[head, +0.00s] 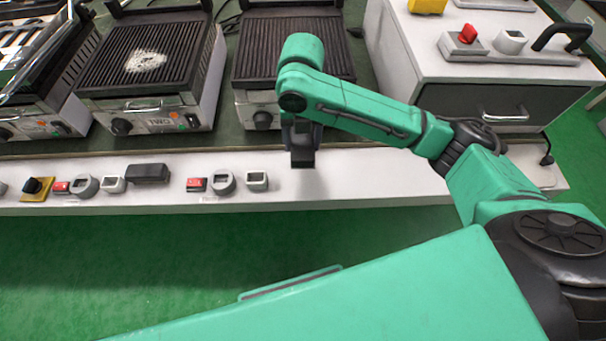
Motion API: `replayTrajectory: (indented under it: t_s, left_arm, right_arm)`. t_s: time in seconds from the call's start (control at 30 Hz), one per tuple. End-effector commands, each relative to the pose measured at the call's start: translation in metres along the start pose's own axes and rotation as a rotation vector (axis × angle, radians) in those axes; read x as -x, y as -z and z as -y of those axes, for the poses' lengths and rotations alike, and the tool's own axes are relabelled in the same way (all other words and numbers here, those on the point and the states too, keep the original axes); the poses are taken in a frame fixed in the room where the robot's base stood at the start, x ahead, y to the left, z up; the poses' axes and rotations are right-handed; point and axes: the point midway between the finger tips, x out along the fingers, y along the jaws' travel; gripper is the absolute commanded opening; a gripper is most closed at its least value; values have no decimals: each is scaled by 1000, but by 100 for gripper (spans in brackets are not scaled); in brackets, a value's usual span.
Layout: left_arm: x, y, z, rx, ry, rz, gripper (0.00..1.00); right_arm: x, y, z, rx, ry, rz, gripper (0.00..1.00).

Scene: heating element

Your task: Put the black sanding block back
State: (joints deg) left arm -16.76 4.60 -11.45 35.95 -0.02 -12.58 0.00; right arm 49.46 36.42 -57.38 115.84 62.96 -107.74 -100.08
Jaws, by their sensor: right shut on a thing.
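A second black block (147,173) lies on the ledge further left. My left gripper is not in view.
On the ledge (400,180) left of my gripper are a white square piece (256,181), a grey ring (222,181) and a red piece (196,184). Grills (150,75) stand behind. A white cabinet (480,75) is at right. The ledge right of my gripper is bare.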

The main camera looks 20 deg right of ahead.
Motion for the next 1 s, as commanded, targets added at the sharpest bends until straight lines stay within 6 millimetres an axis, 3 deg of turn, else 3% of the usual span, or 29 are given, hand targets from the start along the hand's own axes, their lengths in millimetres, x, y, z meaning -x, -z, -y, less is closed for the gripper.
replayTrajectory:
  t_s: [0.03,0.13,0.5,0.87,0.9,0.97,1.0]
  left_arm:
    - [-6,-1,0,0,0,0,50]
    - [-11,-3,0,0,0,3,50]
    - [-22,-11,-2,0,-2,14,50]
    - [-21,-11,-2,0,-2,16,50]
    - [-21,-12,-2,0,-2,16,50]
    - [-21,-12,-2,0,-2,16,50]
    - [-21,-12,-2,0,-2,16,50]
  right_arm:
    - [-20,1,1,-2,3,-5,16]
    - [-52,1,1,-2,2,-4,16]
    - [-116,0,0,-2,1,-1,16]
    - [-122,0,0,-2,0,1,16]
    - [-122,0,0,-1,0,1,80]
    - [-122,0,0,-2,0,1,98]
    - [-122,0,0,-2,0,1,98]
